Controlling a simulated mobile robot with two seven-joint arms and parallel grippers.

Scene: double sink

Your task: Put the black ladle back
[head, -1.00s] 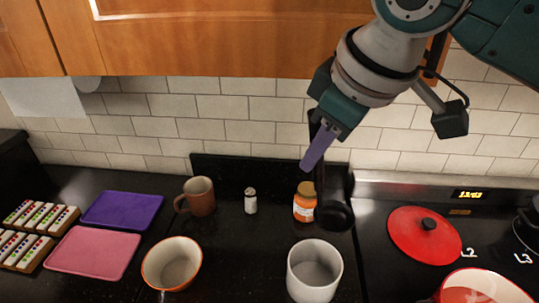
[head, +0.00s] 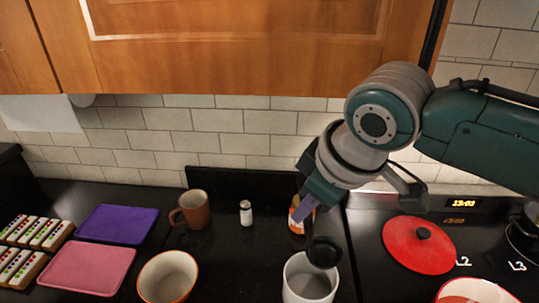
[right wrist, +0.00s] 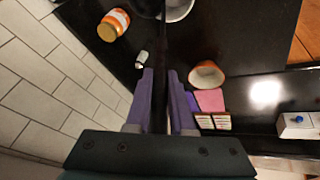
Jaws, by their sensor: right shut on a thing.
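My right gripper (head: 304,214) is shut on the black ladle (head: 324,252) and holds it with the bowl end down. The ladle's bowl shows at the back rim of a white round container (head: 290,278); I cannot tell whether it touches the rim or is inside. In the right wrist view the gripper's purple fingers (right wrist: 160,105) close around the dark ladle handle, and the white container (right wrist: 180,9) is partly cut off at the top. My left gripper is not in view.
An orange-labelled jar (head: 294,222) stands just behind the ladle, partly hidden by the gripper. A salt shaker (head: 246,213), a brown mug (head: 194,210) and an orange-rimmed bowl (head: 167,276) stand to the left. A red lid (head: 418,246) lies on the stove at right. Wooden cabinets (head: 230,45) hang above.

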